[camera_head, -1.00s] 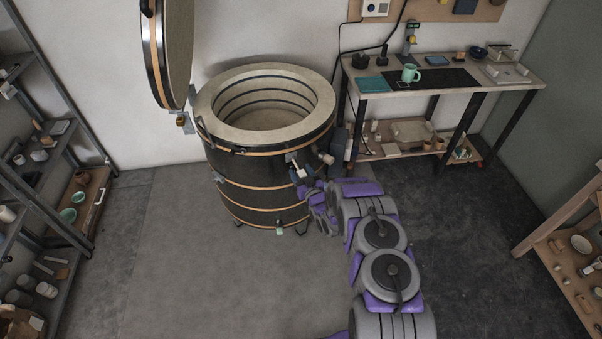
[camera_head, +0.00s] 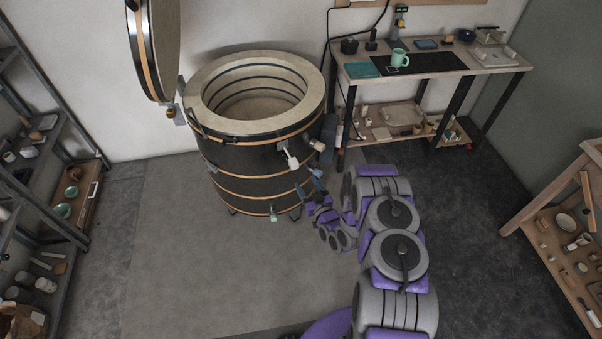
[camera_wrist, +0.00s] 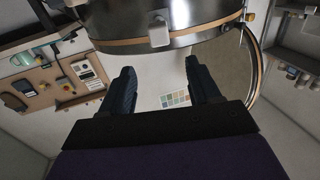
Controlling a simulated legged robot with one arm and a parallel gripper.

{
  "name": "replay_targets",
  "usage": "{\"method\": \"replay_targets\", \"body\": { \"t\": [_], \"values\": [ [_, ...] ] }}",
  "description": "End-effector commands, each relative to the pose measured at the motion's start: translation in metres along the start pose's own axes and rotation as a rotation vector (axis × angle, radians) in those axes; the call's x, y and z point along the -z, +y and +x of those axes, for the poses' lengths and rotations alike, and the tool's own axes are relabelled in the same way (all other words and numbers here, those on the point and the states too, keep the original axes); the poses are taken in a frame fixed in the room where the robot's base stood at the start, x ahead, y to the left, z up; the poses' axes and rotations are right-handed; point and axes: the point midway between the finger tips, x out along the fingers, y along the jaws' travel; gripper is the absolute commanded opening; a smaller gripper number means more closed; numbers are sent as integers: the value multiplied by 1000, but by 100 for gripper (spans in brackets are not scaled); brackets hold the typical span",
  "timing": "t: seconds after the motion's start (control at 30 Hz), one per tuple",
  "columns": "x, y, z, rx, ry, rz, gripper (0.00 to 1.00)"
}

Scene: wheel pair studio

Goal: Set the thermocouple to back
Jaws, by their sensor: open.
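The round black kiln (camera_head: 240,165) with wooden bands stands at centre, its pale rim open at the top. On its right side are a pale lever-like piece (camera_head: 291,160) and a short pale cylinder (camera_head: 317,146). I cannot tell for sure which is the thermocouple. My gripper (camera_head: 311,186) is just below these fittings, open and empty, apart from them. In the wrist view my gripper (camera_wrist: 160,66) shows two dark fingers spread with nothing between them. Beyond them is the kiln's banded wall (camera_wrist: 205,33) with a pale block (camera_wrist: 158,32) on it.
The kiln's raised lid (camera_head: 155,50) stands up at the left. A workbench (camera_head: 500,65) with a green mug (camera_head: 399,58) is behind right. Shelves stand at the left (camera_head: 75,135) and right (camera_head: 530,215). The floor in front of the kiln is clear.

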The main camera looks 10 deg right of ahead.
Motion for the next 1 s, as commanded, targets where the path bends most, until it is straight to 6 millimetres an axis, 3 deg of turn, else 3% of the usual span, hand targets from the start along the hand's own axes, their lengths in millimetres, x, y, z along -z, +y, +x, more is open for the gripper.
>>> {"method": "replay_targets", "body": {
  "t": [0.1,0.3,1.0],
  "values": [
    [0,2,-20,-4,-4,2,62],
    [-1,0,-36,-2,-2,1,62],
    [1,2,-36,2,-14,-8,62]
  ]
}}
